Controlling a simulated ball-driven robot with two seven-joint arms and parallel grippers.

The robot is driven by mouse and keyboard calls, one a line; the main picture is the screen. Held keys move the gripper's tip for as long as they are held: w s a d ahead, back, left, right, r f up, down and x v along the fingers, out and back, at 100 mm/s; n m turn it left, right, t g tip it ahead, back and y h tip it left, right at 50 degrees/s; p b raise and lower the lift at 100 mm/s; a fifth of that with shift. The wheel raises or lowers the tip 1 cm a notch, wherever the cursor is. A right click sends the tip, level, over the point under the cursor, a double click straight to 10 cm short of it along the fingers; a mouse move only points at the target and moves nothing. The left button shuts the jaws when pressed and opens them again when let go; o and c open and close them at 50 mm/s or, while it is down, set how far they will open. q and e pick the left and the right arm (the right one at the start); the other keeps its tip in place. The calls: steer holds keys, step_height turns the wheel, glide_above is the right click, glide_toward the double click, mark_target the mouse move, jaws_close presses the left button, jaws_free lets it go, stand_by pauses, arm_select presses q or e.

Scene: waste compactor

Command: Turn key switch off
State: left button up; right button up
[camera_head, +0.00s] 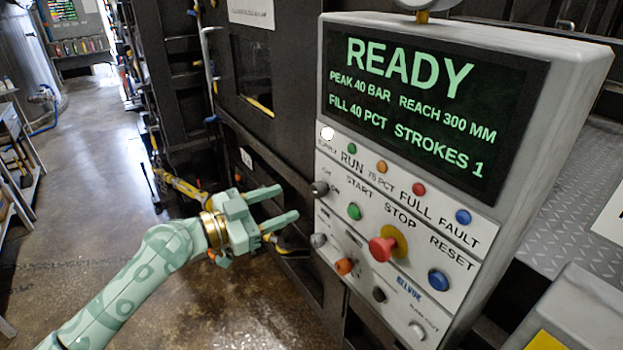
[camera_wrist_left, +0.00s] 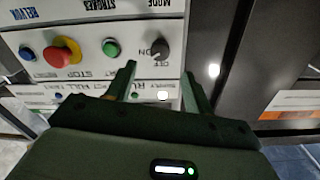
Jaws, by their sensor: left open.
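The control panel (camera_head: 395,215) stands at right in the head view. A dark switch knob (camera_head: 319,188) with OFF and ON lettering beside it sits at the panel's left edge. I take it to be the key switch; its setting is too small to tell. It also shows in the left wrist view (camera_wrist_left: 160,49), upside down, just beyond the fingertips. My left gripper (camera_head: 289,203) is open and empty, left of the knob and apart from it, its fingers pointing at the panel. The gap between its fingers (camera_wrist_left: 159,72) lines up roughly with the knob. My right gripper is out of view.
Close to the knob are a green START button (camera_head: 354,211), a red mushroom stop button (camera_head: 381,248) and a grey knob (camera_head: 318,240). The screen (camera_head: 420,105) reads READY. A white lamp (camera_head: 327,133) is lit. Open floor (camera_head: 110,200) lies at left.

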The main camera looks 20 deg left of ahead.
mark_target(313, 193)
arm_select(q)
steer(key=p+x, duration=0.2)
steer(key=x, duration=0.5)
steer(key=shift+w+d, duration=0.4)
steer(key=shift+w, duration=0.1)
steer(key=shift+f, duration=0.1)
steer(key=c, duration=1)
steer(key=shift+o, duration=0.2)
